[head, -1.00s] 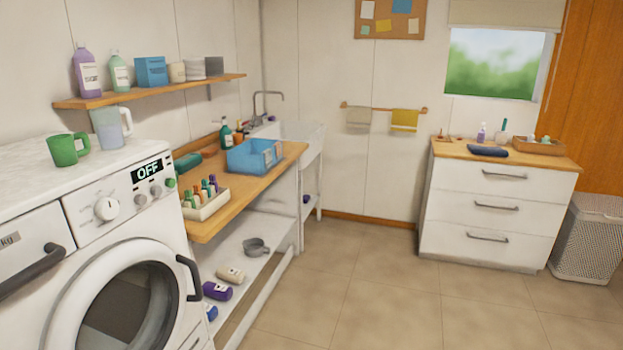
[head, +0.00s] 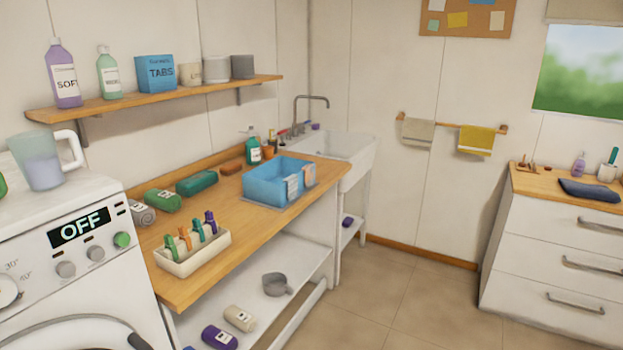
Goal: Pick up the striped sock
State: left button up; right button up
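I cannot make out a striped sock for certain in the head view. A blue bin (head: 262,178) stands on the wooden counter, and small pale pieces (head: 293,188), one grey-white and one pinkish, show at its near right side. They are too small to identify. A grey roll (head: 142,212), a green roll (head: 162,201) and a teal item (head: 197,183) lie along the back of the counter. Neither of my grippers is in view.
The washing machine (head: 60,275) stands at the left. A white tray of colored pegs (head: 193,255) sits on the counter's front. A sink (head: 335,145) is beyond it, and a white drawer cabinet (head: 540,255) stands at right. Floor (head: 410,300) between is clear.

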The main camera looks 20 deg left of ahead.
aim_at(292, 181)
jog(key=i+l+u, duration=0.15)
jog(key=i, duration=0.5)
jog(key=i+l+u, duration=0.2)
jog(key=i, duration=0.45)
jog(key=i+j, duration=0.05)
jog(key=j, duration=0.05)
